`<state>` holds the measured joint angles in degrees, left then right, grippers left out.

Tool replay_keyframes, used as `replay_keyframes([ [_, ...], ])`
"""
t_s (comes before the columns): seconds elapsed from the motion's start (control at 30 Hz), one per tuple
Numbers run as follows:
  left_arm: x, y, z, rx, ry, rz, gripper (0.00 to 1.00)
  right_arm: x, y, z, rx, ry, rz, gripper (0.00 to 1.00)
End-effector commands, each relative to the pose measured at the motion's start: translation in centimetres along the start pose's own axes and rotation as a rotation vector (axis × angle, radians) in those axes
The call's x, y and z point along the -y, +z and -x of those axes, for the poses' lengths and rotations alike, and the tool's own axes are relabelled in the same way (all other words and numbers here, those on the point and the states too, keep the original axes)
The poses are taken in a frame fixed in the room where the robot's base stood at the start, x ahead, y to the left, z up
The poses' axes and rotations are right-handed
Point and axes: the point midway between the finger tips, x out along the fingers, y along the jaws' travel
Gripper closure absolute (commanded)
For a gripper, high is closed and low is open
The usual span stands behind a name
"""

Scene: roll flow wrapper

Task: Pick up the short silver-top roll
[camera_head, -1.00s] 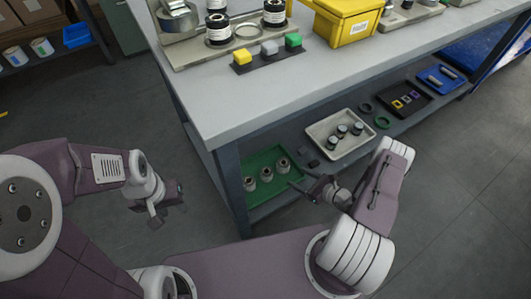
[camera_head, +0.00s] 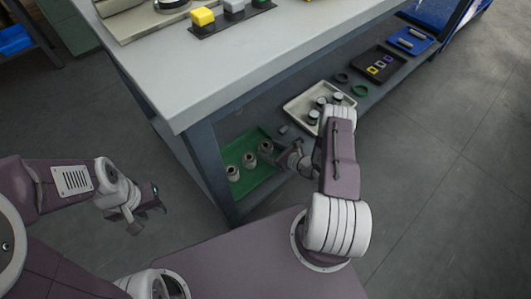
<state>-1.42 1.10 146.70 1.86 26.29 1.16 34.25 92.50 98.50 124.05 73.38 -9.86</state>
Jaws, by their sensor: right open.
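Three short rolls with pale, silvery tops (camera_head: 320,102) stand in the white tray (camera_head: 292,109) on the lower shelf. Three grey rolls with dark centres (camera_head: 249,160) stand in the green tray (camera_head: 262,183) to its left. I cannot tell for sure which one is the short silver-top roll. My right gripper (camera_head: 284,158) is open and empty, over the right side of the green tray, near its rightmost roll. My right forearm partly hides the white tray. My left gripper (camera_head: 149,218) is open and empty over the floor, left of the bench.
The grey bench top (camera_head: 190,85) overhangs the lower shelf. On it sits a strip with yellow, grey and green blocks (camera_head: 203,17). Further right on the shelf are dark and green rings (camera_head: 360,90), a black tray (camera_head: 397,59) and a blue tray (camera_head: 421,44).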

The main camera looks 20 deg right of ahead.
Motion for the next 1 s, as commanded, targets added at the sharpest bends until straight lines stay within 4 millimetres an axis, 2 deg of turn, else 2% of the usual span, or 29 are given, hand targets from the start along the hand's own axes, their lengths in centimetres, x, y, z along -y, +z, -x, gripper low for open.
replay_keyframes([
  [0.07,0.0,0.0,-0.5,-0.001,0.000,0.000,0.64,0.0,-0.1,-0.7,0.001,0.001,0.001,0.35],
  [0.27,0.0,0.0,-0.3,-0.001,0.000,0.000,0.64,0.0,0.1,-0.7,0.000,-0.001,-0.001,0.35],
  [0.37,0.0,0.0,-0.3,-0.001,0.000,0.000,0.64,0.0,0.1,-0.7,0.000,-0.001,-0.001,0.60],
  [0.4,0.0,0.0,-0.3,-0.001,0.000,0.000,0.64,0.0,0.1,-0.7,0.000,-0.001,-0.001,0.71],
  [0.5,0.0,0.0,-0.3,-0.001,0.000,0.000,0.64,0.0,0.2,-0.7,0.001,-0.001,0.000,0.94],
  [0.77,0.0,0.0,0.0,-0.001,0.000,0.000,0.64,0.0,0.5,-0.5,0.001,-0.001,0.000,0.94],
  [0.87,0.0,-0.1,1.0,-0.001,0.000,0.000,0.64,0.0,1.5,-0.1,0.001,-0.001,0.000,0.94],
  [1.0,-0.1,-0.3,3.1,-0.001,0.000,0.000,0.64,0.1,4.0,0.9,0.002,-0.001,0.001,0.94],
])
